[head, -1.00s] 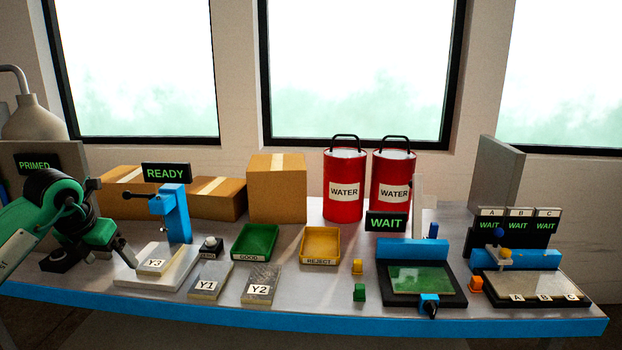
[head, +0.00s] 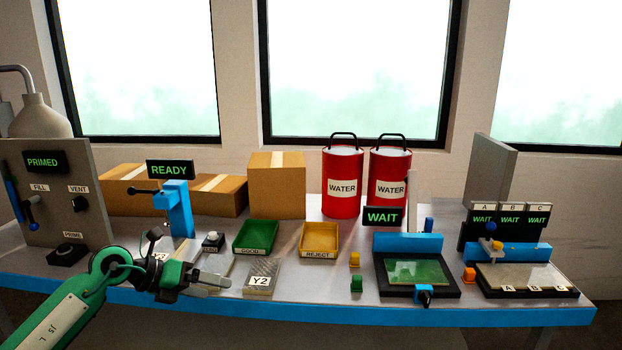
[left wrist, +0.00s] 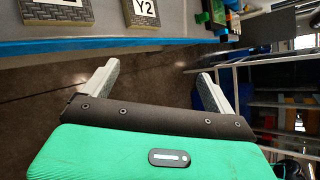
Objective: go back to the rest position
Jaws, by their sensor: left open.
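My left gripper (head: 212,282) is low in front of the table's near edge in the head view, in front of the plates at the left. In the left wrist view its two fingers (left wrist: 160,80) stand wide apart with nothing between them. Behind them are the dark floor and the table's blue edge. The Y2 plate (head: 260,281) lies on the table just right of the gripper, and it also shows in the left wrist view (left wrist: 142,12). The Y3 plate is mostly hidden behind my left arm. My right gripper is not in view.
The blue table edge (head: 400,316) runs close beside the gripper. A grey panel with PRIMED sign (head: 43,161) stands at the left. A blue press (head: 177,210), green tray (head: 256,238) and yellow tray (head: 319,240) stand behind. Two red WATER drums (head: 342,205) stand farther back.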

